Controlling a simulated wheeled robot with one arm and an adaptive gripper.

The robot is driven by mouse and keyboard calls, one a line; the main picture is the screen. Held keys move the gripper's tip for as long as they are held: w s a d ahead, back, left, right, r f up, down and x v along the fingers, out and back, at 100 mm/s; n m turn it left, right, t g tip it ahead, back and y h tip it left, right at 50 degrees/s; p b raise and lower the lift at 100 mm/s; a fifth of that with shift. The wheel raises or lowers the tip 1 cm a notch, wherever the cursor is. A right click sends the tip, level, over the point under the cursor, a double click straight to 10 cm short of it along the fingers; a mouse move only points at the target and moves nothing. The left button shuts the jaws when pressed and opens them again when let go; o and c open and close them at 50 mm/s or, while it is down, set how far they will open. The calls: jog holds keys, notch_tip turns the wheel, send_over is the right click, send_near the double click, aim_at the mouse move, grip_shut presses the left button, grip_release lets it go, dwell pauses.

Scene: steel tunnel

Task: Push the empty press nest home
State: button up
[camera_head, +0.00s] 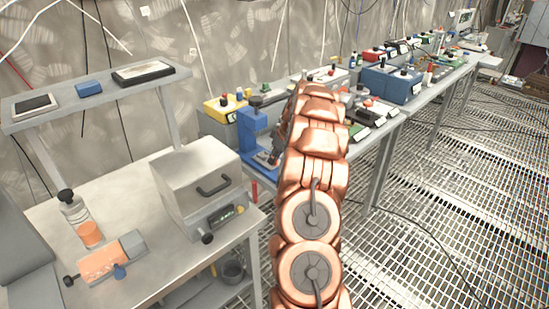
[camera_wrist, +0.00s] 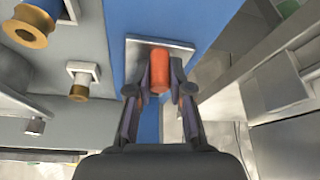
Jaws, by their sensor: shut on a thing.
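The blue press (camera_head: 252,128) stands on the long bench left of my copper arm, which covers part of it. In the wrist view its blue body (camera_wrist: 125,100) fills the middle. A grey metal plate (camera_wrist: 133,55), which looks like part of the press nest, sits against the blue body. My gripper (camera_wrist: 160,85) is shut on an orange-red cylindrical knob (camera_wrist: 159,72) in front of this plate, with one dark finger on each side. Whether the nest holds anything cannot be seen.
A grey box with a black handle (camera_head: 199,187) stands on the near bench, beside an orange block (camera_head: 100,262) and a bottle (camera_head: 80,217). Coloured boxes, such as a blue one (camera_head: 392,82), line the far bench. Brass-ended fittings (camera_wrist: 78,92) lie left in the wrist view. The grated floor at right is mostly clear.

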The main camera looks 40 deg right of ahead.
aim_at(267, 156)
grip_shut()
jog(key=shift+w+f+b, duration=0.15)
jog(key=shift+w+b, duration=0.3)
jog(key=shift+w, duration=0.4)
jog(key=shift+w+b, duration=0.35)
jog(key=shift+w, duration=0.5)
jog(key=o, duration=0.8)
grip_release()
jog(key=shift+o, duration=0.2)
jog(key=shift+r, duration=0.2)
